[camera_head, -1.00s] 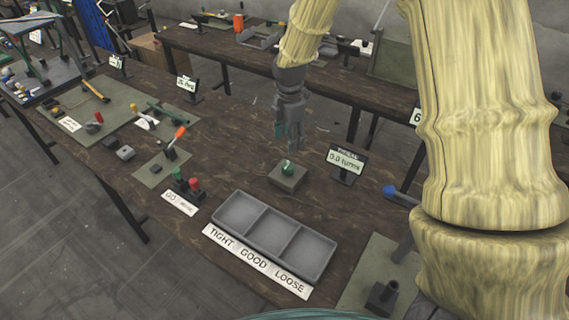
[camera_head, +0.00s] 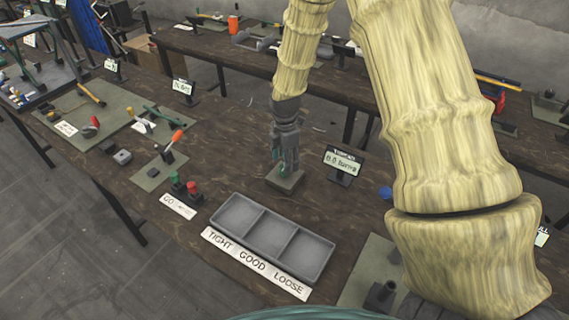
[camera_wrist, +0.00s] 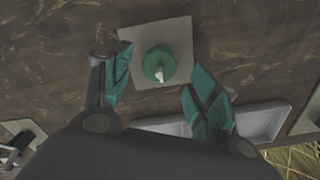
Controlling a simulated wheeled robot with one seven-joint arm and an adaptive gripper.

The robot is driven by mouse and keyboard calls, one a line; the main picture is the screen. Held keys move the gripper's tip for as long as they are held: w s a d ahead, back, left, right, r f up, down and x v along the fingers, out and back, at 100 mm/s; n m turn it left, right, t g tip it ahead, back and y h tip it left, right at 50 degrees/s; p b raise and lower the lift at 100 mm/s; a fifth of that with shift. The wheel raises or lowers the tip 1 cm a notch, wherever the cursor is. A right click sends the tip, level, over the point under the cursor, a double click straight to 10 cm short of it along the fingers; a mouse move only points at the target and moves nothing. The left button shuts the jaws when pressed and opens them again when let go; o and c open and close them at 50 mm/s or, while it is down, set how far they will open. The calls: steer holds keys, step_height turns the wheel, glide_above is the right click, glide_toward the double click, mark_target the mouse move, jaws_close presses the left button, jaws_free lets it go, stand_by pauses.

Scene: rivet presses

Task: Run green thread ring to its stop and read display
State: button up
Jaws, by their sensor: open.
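The green thread ring (camera_wrist: 158,65) sits on a small grey block (camera_wrist: 181,31), with a pale stud tip showing at its centre. My gripper (camera_wrist: 158,88) is open, with one teal finger on either side of the ring and a gap to each in the wrist view. In the head view my gripper (camera_head: 285,165) is over the block (camera_head: 285,181) and hides most of the ring. The display (camera_head: 342,163) stands just right of the block; its text is blurred, and I cannot read it surely.
A grey three-part tray (camera_head: 274,238), labelled TIGHT, GOOD and LOOSE, lies in front of the block. Bare table lies behind the block.

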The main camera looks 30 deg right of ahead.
steer(key=shift+f+p, duration=0.35)
steer(key=shift+f, duration=1.15)
steer(key=c, duration=1)
